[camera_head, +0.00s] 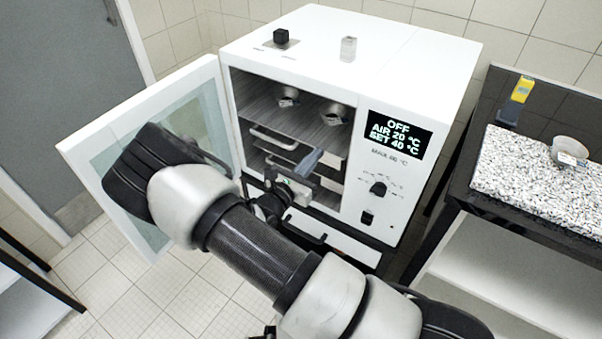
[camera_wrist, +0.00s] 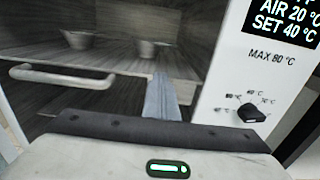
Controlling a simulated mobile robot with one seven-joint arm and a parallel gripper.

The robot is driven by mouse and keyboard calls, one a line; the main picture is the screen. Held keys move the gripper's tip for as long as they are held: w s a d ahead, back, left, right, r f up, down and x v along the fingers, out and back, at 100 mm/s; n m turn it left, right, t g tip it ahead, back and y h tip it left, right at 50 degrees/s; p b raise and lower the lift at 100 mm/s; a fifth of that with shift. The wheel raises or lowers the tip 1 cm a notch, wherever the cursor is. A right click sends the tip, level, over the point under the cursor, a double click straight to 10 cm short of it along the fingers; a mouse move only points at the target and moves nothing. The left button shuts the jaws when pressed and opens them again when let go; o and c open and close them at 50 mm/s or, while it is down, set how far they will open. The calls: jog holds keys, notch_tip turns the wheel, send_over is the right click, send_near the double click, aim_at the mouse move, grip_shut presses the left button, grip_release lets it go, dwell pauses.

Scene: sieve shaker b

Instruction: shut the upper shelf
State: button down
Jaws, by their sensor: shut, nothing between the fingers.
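The upper shelf (camera_head: 262,112) is a grey plate inside the white oven (camera_head: 400,75). It carries two small metal cups, the left cup (camera_head: 288,97) and the right cup (camera_head: 333,114). Its pale bar handle (camera_head: 272,138) is at the front; the wrist view shows the handle (camera_wrist: 60,76) at left, below the cups. My gripper (camera_head: 312,157) is shut and empty, in front of the oven opening. In the wrist view its fingers (camera_wrist: 161,98) point at the shelf's front, right of the handle. I cannot tell whether they touch it.
The oven door (camera_head: 80,150) stands open at left, partly behind my arm. A lower shelf with a handle (camera_head: 283,165) is under the upper one. The control panel (camera_head: 385,185) is right of the opening. A speckled worktop (camera_head: 525,180) with a bowl (camera_head: 571,149) stands farther right.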

aim_at(325, 144)
jog(key=x, duration=0.5)
jog(key=shift+w+d, duration=0.2)
jog(key=shift+w, duration=0.1)
jog(key=shift+w+r, duration=0.1)
jog(key=shift+d+r, duration=0.1)
